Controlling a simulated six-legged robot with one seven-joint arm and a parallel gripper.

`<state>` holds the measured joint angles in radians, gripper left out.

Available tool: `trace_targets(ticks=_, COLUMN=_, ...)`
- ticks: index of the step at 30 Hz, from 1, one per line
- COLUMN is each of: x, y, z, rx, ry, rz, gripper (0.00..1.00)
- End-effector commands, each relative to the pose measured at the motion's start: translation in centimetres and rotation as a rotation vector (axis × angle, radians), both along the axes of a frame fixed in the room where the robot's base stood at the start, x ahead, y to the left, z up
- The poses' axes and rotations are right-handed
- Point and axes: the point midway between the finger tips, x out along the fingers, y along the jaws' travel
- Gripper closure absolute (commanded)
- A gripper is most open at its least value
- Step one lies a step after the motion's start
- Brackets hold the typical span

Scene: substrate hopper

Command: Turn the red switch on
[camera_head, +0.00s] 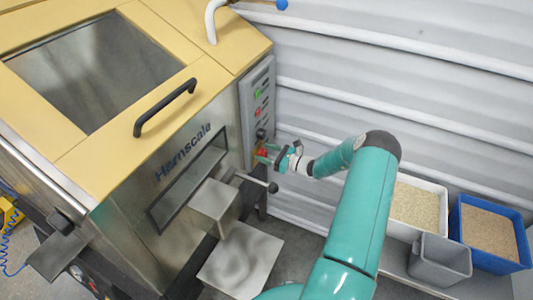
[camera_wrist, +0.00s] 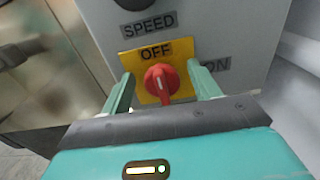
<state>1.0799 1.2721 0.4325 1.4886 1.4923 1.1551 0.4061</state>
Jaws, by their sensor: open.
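The red switch (camera_wrist: 161,80) is a rotary knob on a yellow plate (camera_wrist: 183,51) in the wrist view. In the head view the switch (camera_head: 262,153) shows small and partly hidden, low on the grey control panel (camera_head: 257,110). My gripper (camera_wrist: 161,84) is open, with one green finger on each side of the knob. I cannot tell whether either finger touches it. My gripper (camera_head: 268,154) also shows at the panel in the head view.
The yellow-topped Hernscale hopper (camera_head: 190,160) stands at left, with a black handle (camera_head: 165,107) on its lid. A lever with a dark ball (camera_head: 272,187) sticks out below my gripper. White (camera_head: 418,207), grey (camera_head: 440,260) and blue bins (camera_head: 490,234) stand at right.

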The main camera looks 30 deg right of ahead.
Motion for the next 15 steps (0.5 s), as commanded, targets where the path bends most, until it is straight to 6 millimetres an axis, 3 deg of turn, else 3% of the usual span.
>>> trace_targets(ticks=7, x=0.06, y=0.05, z=-0.01, rx=0.000, ry=0.000, rz=0.000, gripper=0.38)
trace_targets(ticks=13, x=0.05, y=0.06, z=-0.02, rx=0.000, ry=0.000, rz=0.001, gripper=0.78)
trace_targets(ticks=15, x=0.04, y=0.06, z=-0.02, rx=0.000, ry=0.000, rz=0.001, gripper=0.82)
